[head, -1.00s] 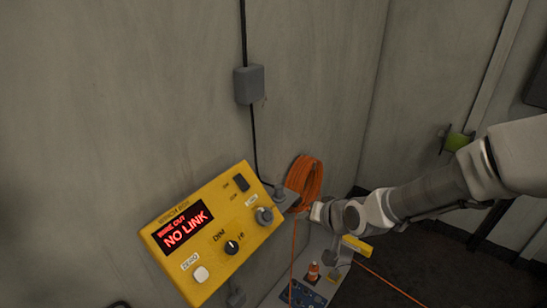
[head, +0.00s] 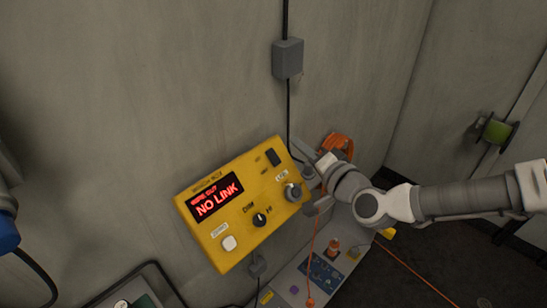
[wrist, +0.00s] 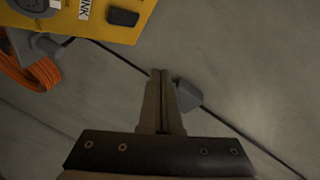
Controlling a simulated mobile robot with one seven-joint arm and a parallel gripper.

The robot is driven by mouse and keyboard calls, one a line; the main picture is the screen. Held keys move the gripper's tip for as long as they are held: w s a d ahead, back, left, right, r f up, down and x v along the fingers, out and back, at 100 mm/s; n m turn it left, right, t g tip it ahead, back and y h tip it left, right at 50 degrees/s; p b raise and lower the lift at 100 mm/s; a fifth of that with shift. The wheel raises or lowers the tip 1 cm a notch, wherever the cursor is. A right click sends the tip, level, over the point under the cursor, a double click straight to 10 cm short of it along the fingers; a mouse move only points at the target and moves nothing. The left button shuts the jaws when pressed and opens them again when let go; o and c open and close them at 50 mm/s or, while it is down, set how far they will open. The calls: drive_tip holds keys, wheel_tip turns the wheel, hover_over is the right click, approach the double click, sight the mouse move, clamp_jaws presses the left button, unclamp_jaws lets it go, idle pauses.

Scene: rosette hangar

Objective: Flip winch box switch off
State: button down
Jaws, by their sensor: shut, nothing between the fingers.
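The yellow winch box (head: 240,205) hangs tilted on the wall in the head view, its red display reading NO LINK. Its black rocker switch (head: 272,157) is at the upper right of its face; I cannot tell which way it is set. The switch (wrist: 123,17) also shows at the top of the wrist view, on the box's yellow edge (wrist: 100,30). My gripper (head: 308,156) is just right of the box, apart from the switch. In the wrist view my gripper (wrist: 160,73) is shut and empty, its tips below and right of the switch.
A grey junction box (head: 288,58) is on the wall above, with a black cable running down. A LINK socket (head: 293,192), a dim knob (head: 260,220) and a white ZERO button (head: 229,243) are on the face. An orange cable coil (head: 338,142) hangs behind my gripper.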

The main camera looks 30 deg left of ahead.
drive_tip(key=b, duration=0.6)
approach(272, 151)
drive_tip(key=w+a, duration=0.1)
drive_tip(key=w+a+r, duration=0.1)
drive_tip(key=a, duration=0.1)
drive_tip(key=shift+w+a, duration=0.2)
drive_tip(key=shift+w, duration=0.2)
drive_tip(key=shift+w+a+f+b, duration=0.15)
drive_tip(key=shift+a+f+b, duration=0.2)
drive_tip(key=shift+a+f, duration=0.15)
idle(0.8)
drive_tip(key=shift+a+f+b, duration=0.25)
drive_tip(key=shift+b, duration=0.15)
drive_tip(key=shift+f, duration=0.1)
idle(0.3)
